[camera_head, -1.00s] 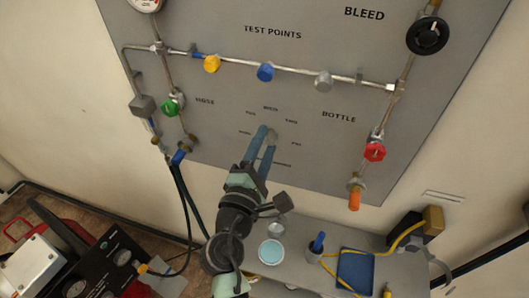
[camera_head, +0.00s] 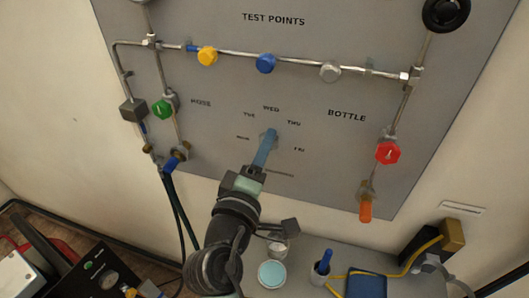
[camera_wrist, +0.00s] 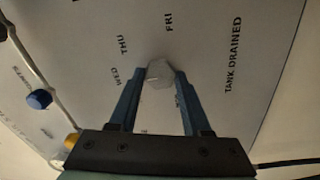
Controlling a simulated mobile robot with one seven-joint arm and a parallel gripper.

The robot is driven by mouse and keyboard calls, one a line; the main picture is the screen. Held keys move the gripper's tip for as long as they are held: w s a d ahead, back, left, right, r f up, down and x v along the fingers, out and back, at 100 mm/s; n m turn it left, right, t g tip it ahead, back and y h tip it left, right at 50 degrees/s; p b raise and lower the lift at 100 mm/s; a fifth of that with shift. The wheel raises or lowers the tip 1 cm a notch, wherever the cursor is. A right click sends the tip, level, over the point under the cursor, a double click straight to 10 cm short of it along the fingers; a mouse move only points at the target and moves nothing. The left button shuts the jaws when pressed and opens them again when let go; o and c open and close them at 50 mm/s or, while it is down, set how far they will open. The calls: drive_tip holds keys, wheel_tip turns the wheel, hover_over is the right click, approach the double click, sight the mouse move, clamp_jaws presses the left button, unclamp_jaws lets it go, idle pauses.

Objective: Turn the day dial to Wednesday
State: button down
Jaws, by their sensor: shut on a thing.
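The day dial is a small pale grey knob on the grey panel. It shows between the fingertips in the wrist view (camera_wrist: 159,74) and is mostly hidden behind my gripper (camera_head: 271,137) in the head view. My gripper's blue fingers (camera_wrist: 160,78) are shut on the dial, one on each side. The WED label (camera_head: 271,108) is just above the dial in the head view, with TUE and THU on either side. In the wrist view the WED label (camera_wrist: 116,77) lies left of the dial. I cannot make out which day the dial points to.
A pipe with yellow (camera_head: 207,56), blue (camera_head: 265,63) and grey (camera_head: 330,72) knobs runs above the dial. A green knob (camera_head: 162,109) is to the left and a red knob (camera_head: 388,152) to the right. A shelf with a round cyan-topped container (camera_head: 272,273) is below.

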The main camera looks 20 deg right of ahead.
idle(0.4)
drive_tip(key=shift+c, duration=1.8)
unclamp_jaws()
drive_tip(key=b+v, duration=0.3)
drive_tip(key=v, duration=1)
